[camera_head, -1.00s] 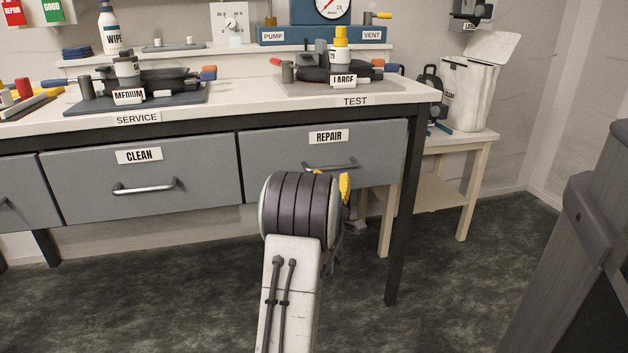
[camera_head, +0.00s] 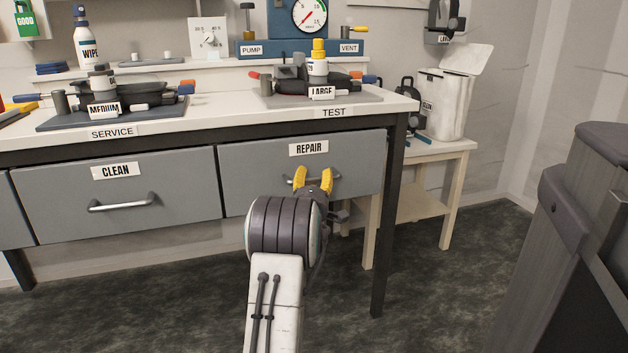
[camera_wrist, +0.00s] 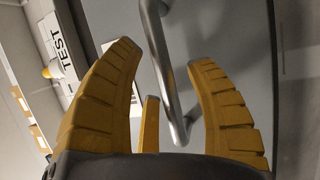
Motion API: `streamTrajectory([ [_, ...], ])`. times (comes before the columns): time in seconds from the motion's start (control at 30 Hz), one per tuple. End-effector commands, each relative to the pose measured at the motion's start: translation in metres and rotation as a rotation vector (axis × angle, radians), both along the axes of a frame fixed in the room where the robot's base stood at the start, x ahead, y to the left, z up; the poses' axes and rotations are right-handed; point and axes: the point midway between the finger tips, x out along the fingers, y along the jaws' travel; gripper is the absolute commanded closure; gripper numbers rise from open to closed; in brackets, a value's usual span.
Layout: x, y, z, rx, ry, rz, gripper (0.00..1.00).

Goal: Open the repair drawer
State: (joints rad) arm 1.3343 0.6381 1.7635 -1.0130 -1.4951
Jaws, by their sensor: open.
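The repair drawer (camera_head: 350,158) is a grey front with a REPAIR label, at the right under the bench, and it looks shut. Its silver bar handle (camera_head: 291,181) is partly hidden by my gripper. My gripper (camera_head: 313,172) has yellow fingers, open, in front of the handle. In the wrist view the handle (camera_wrist: 163,75) runs lengthwise between the spread fingers of my gripper (camera_wrist: 166,55), and its bent end lies near the right finger. I cannot tell whether any finger touches it.
The CLEAN drawer (camera_head: 60,205) is shut to the left. A dark bench leg (camera_head: 387,240) stands just right of the repair drawer. A small pale side table (camera_head: 425,190) is beyond it. A dark grey structure (camera_head: 575,240) fills the right foreground.

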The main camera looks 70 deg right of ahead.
Motion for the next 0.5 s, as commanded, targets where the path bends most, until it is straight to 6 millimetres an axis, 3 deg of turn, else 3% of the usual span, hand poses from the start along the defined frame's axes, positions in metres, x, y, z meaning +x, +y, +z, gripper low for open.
streamTrajectory([
  [0.3, 0.0002, -0.0007, -0.0002, 0.001, 0.0, 0.0, 0.48],
  [0.5, 0.0002, -0.0006, -0.0003, 0.001, 0.0, 0.0, 0.66],
])
